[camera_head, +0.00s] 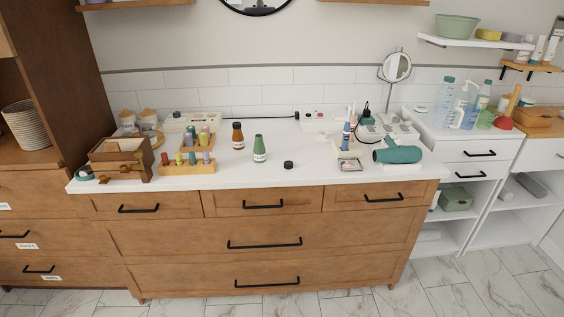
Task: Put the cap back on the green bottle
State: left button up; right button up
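The green bottle (259,149) stands upright on the white countertop, near the middle. It has a pale label low on its front and a narrow top; no dark cap shows on it. A small black cap (288,164) lies on the countertop to the right of the bottle and nearer the front edge, apart from it. Neither of my grippers is in view.
A brown bottle (238,136) with a dark cap stands just left and behind. Wooden racks (187,169) and a wooden box (122,158) are at the left. A teal hair dryer (398,154) lies at the right. The countertop (240,178) in front is clear.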

aim_at(259, 150)
jog(key=z, duration=0.2)
jog(key=i+j+z, duration=0.4)
jog(key=j+z, duration=0.2)
jog(key=i+j+z, duration=0.15)
jog(key=j+z, duration=0.15)
jog(key=i+j, duration=0.1)
jog(key=j, duration=0.25)
jog(key=i+j, duration=0.1)
jog(key=j, duration=0.25)
jog(key=i+j+z, duration=0.1)
jog(key=j, duration=0.25)
jog(key=i+j, duration=0.15)
jog(key=j, duration=0.2)
